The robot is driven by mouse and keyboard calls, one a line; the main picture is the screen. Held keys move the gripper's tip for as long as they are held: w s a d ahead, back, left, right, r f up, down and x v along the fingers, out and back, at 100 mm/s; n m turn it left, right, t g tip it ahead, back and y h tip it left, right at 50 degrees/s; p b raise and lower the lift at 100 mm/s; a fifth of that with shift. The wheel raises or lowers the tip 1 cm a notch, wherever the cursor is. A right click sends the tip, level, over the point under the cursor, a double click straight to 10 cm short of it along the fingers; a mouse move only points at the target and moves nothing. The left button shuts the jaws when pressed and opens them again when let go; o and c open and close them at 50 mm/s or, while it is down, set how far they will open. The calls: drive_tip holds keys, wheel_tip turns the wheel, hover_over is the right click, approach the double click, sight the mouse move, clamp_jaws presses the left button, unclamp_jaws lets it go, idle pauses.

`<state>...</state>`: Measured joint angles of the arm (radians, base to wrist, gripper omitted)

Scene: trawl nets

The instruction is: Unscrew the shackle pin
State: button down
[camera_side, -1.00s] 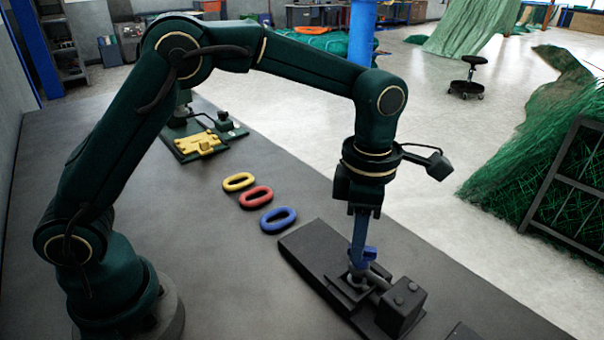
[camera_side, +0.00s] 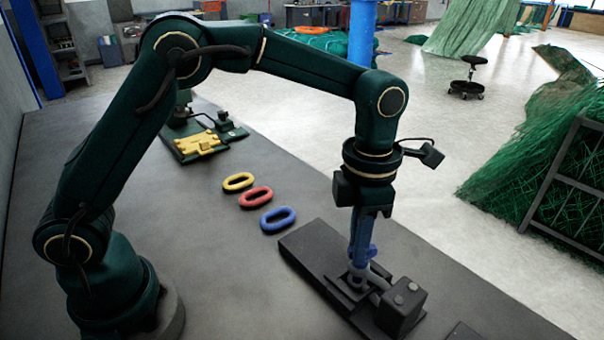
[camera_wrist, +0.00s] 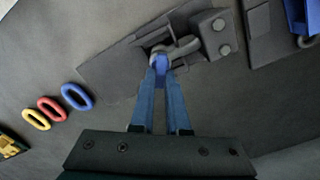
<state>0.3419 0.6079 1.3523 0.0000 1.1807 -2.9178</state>
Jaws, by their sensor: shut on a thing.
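My gripper (camera_side: 360,256) points straight down over the dark fixture and is shut on the blue shackle pin head. In the wrist view its two long blue fingers (camera_wrist: 160,72) close together at the blue pin head (camera_wrist: 161,62). The grey shackle (camera_wrist: 184,48) curves away from the pin toward a dark block with bolts. The shackle (camera_side: 378,277) also shows in the side view, set in the fixture. The pin's shank and thread are hidden, so I cannot tell how far it is out.
The fixture plate (camera_side: 305,249) lies on the grey bench, its bolted block (camera_side: 402,307) close by the gripper. Blue (camera_side: 278,219), red (camera_side: 256,197) and yellow (camera_side: 238,181) rings lie to the left. A yellow part on a green plate (camera_side: 222,131) is farther back.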

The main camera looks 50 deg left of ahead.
drive_tip(key=shift+f, duration=0.1)
drive_tip(key=c, duration=0.9)
unclamp_jaws()
drive_tip(key=shift+r, duration=2.65)
